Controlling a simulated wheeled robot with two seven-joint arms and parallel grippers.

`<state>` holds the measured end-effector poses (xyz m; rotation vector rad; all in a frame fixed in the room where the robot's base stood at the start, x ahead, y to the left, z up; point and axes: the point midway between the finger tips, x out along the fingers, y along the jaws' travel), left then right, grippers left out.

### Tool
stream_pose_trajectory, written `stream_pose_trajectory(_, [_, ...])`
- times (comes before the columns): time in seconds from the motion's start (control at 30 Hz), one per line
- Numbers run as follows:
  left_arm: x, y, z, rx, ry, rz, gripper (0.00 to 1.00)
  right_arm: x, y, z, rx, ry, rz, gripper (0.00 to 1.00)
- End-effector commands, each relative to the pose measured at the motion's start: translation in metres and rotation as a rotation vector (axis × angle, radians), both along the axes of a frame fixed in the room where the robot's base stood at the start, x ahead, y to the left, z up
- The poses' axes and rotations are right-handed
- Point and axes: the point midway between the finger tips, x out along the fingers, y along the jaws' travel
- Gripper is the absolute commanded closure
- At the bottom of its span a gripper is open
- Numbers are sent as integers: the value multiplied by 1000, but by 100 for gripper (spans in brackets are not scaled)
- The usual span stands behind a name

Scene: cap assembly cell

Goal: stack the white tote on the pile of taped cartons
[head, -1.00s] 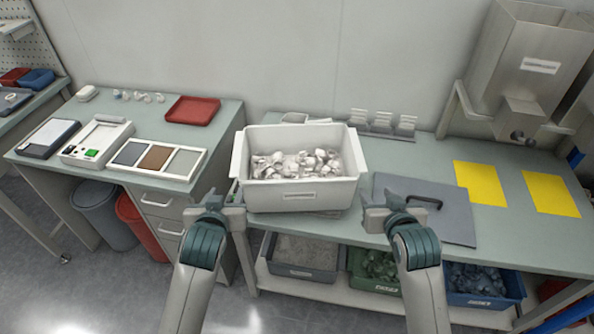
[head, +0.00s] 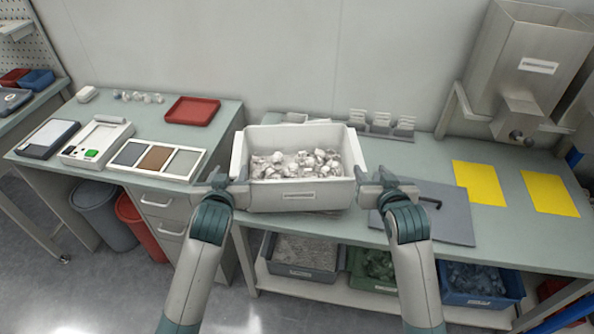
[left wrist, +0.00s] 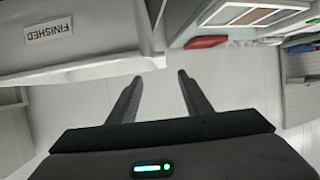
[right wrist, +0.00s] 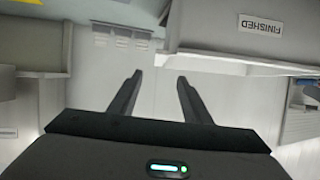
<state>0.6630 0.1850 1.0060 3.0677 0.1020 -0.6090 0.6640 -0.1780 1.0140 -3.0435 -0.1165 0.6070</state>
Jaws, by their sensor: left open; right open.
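The white tote (head: 270,198) stands upright on the grey-green bench, filled with pale, cap-like parts (head: 295,164). Its front label reads FINISHED in the left wrist view (left wrist: 48,31) and in the right wrist view (right wrist: 260,24). My left gripper (head: 230,185) is open and empty beside the tote's left end. My right gripper (head: 370,183) is open and empty beside its right end. Neither appears closed on the tote's rim; whether they touch it is unclear. No pile of taped cartons shows in any view.
A grey flat board with a black handle (head: 452,218) lies right of the tote. Yellow sheets (head: 479,184) and a metal hopper (head: 530,65) are further right. Small white racks (head: 381,122) stand behind. Bins (head: 300,268) sit on the lower shelf. A red tray (head: 193,110) is on the left bench.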

Motion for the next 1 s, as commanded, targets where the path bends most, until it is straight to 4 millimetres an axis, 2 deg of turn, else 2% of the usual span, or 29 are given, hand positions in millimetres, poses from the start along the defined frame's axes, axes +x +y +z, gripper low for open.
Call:
stream_pose_trajectory(0.7, [105, 7, -43, 0, 1, 1, 55, 105, 10, -44, 0, 2, 0, 56])
stream_pose_trajectory(1.0, [129, 9, -53, -1, 0, 0, 55, 129, 12, -54, 0, 1, 0, 56])
